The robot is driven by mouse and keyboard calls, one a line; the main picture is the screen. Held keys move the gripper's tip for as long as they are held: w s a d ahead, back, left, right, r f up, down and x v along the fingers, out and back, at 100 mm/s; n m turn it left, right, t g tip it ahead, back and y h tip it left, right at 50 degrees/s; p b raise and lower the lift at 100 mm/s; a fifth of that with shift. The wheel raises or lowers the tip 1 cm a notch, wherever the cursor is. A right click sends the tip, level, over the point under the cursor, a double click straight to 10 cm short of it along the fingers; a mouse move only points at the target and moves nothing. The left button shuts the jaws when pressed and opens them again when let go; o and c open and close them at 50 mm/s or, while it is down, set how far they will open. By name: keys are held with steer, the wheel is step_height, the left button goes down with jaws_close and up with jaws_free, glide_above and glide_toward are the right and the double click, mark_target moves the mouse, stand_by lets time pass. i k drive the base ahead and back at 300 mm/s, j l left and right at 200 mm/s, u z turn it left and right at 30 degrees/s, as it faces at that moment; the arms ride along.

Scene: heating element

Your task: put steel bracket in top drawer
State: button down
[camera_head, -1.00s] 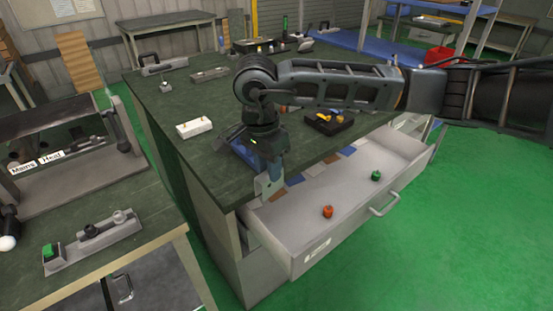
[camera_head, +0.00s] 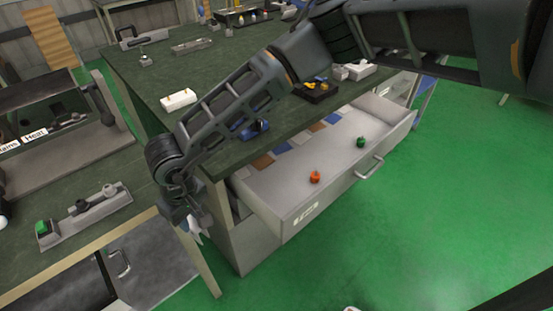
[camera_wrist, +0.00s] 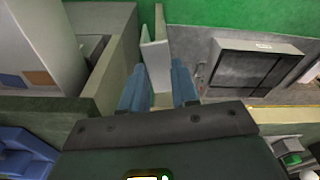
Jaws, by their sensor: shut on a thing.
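My gripper (camera_head: 188,222) is shut on the steel bracket, which shows as a pale angled plate (camera_wrist: 155,55) between the blue fingers in the wrist view. In the head view the bracket (camera_head: 195,228) is small and partly hidden by the gripper. The top drawer (camera_head: 285,215) is pulled open from the dark green workbench. My gripper is outside the drawer, left of its left wall, beside the bench's front corner. In the wrist view the drawer (camera_wrist: 48,25) is at the upper left.
An orange piece (camera_head: 314,177) and a green piece (camera_head: 360,142) lie in the drawer, with free floor around them. A second table (camera_head: 125,215) with a switch panel stands close on the left. A white block (camera_head: 178,100) and black tray (camera_head: 316,89) sit on the bench.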

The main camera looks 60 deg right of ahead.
mark_target(327, 157)
steer(key=l+z, duration=0.1)
steer(key=z, duration=0.45)
steer(key=i+l+z, duration=0.15)
steer(key=z, duration=0.15)
steer(key=i+l+z, duration=0.25)
steer(key=k+l, duration=0.05)
